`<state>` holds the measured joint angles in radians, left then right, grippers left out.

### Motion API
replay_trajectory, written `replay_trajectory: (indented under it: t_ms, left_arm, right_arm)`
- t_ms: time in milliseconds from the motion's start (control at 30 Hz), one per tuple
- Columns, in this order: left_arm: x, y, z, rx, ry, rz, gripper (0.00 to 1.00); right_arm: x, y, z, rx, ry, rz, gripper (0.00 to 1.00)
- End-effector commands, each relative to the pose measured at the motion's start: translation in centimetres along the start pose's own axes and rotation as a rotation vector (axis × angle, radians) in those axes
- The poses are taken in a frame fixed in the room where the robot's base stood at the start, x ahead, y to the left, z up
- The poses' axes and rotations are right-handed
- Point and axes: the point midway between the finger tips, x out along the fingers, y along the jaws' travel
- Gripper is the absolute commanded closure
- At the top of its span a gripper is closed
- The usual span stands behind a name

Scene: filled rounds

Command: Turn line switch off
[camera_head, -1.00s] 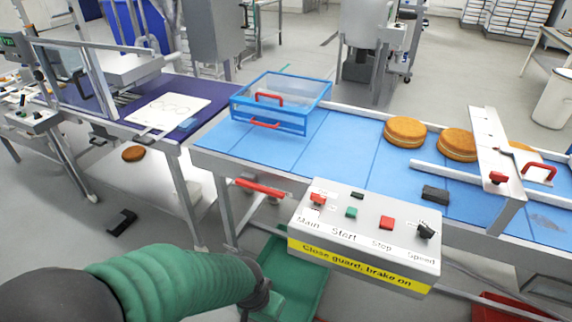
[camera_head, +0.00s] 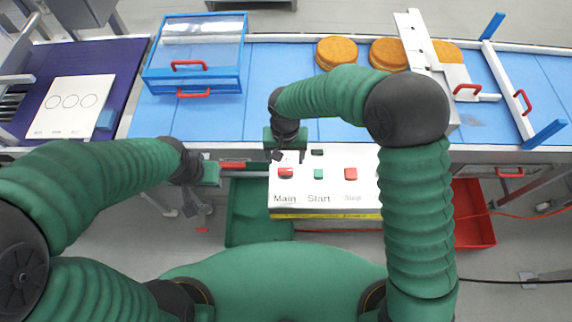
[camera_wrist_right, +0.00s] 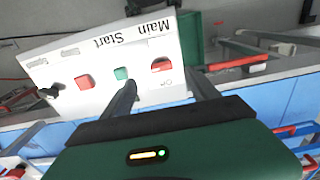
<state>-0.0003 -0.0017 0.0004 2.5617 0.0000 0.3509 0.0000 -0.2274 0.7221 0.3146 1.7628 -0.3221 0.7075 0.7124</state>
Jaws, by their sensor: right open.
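The white control box (camera_head: 330,195) has a red Main switch (camera_head: 285,171), a green Start button (camera_head: 318,174) and a red Stop button (camera_head: 351,174). My right gripper (camera_head: 285,154) is open just above and behind the Main switch. In the right wrist view the switch (camera_wrist_right: 162,66) shows between the two spread fingers (camera_wrist_right: 165,86), with nothing held. Contact with it cannot be told. My right arm hides the Speed knob in the head view; the dark knob (camera_wrist_right: 52,90) shows in the wrist view. My left gripper (camera_head: 212,172) is beside the red bar (camera_head: 233,165); its jaws are unclear.
A blue conveyor (camera_head: 280,100) runs behind the box, with round brown cakes (camera_head: 336,50) and a blue-framed guard (camera_head: 195,80) with red handles. A green bin (camera_head: 245,205) and a red bin (camera_head: 472,225) are below. A white card (camera_head: 70,105) lies at left.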

Motion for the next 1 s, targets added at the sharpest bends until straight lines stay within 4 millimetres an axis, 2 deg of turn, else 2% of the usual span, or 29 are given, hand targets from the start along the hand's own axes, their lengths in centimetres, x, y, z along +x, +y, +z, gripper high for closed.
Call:
replay_trajectory:
  t_ms: [200, 400, 533, 767, 1000]
  left_arm:
    - [-1.9, 0.0, -0.5, -0.001, 0.001, 0.0, 0.64]
    - [-2.7, 0.0, -0.7, -0.001, 0.001, 0.0, 0.64]
    - [-2.8, 0.0, -0.7, -0.001, 0.001, 0.0, 0.64]
    - [-2.8, 0.0, -0.7, 0.0, 0.001, 0.0, 0.64]
    - [-2.8, 0.0, -0.7, -0.001, 0.001, 0.0, 0.64]
  right_arm:
    - [5.6, 0.1, -0.1, 0.002, -0.006, 0.001, 0.31]
    - [9.3, 0.2, 0.1, 0.003, -0.001, -0.002, 0.31]
    - [10.2, 0.3, 0.1, 0.002, 0.002, -0.003, 0.31]
    - [10.5, 0.1, -0.2, 0.003, 0.0, -0.001, 0.31]
    - [10.5, 0.1, -0.2, 0.003, 0.0, -0.001, 0.61]
